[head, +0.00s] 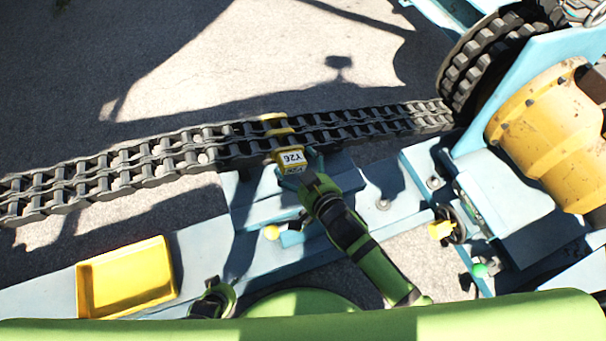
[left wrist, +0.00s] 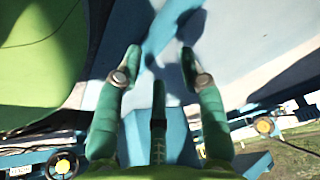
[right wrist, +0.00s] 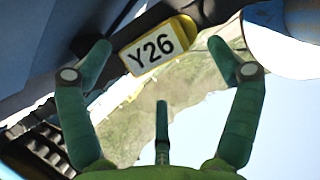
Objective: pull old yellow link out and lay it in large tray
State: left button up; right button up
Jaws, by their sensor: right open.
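The old yellow link (head: 289,157) sits in the dark chain (head: 160,163) and its end plate, marked Y26, faces me. Its yellow top also shows across the far side of the chain. My right gripper (head: 300,176) is just in front of this plate. In the right wrist view the Y26 plate (right wrist: 158,45) lies between and beyond the spread, empty fingertips; I see no grip on it. The large yellow tray (head: 125,278) stands at the lower left and looks empty. My left gripper (left wrist: 160,58) is open and empty over blue surfaces; the head view shows only part of its arm.
The chain runs to a dark toothed wheel (head: 490,60) beside a yellow drum (head: 550,130). A blue block stands under the link.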

aim_at(296, 165)
jog(key=shift+b+x, duration=0.4)
jog(key=shift+x, duration=1.85)
jog(key=shift+c, duration=0.4)
jog(key=c, duration=1.5)
jog(key=shift+r, duration=0.1)
